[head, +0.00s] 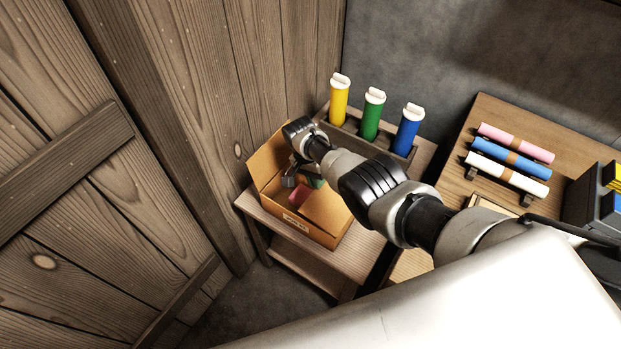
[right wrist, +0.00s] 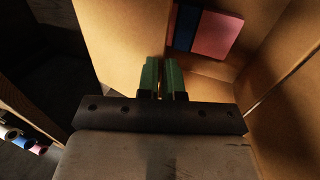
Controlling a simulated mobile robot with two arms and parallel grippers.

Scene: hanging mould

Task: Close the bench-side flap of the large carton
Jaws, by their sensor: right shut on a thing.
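The large carton (head: 290,222) stands open on a low wooden stand in the head view, one flap (head: 270,157) raised on its left side. My right gripper (head: 316,183) reaches down over the carton, partly hidden by its own arm. In the right wrist view its green fingers (right wrist: 161,76) are shut on the edge of a cardboard panel (right wrist: 118,38), which looks like the bench-side flap. That flap stands away from the opening there. A pink and blue item (right wrist: 207,32) lies inside the carton. My left gripper is not in view.
Yellow (head: 339,102), green (head: 372,116) and blue (head: 408,131) tubes stand in a rack behind the carton. A wooden bench (head: 490,110) at right holds pink, blue and white rolls. A plank wall (head: 205,110) rises close on the left.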

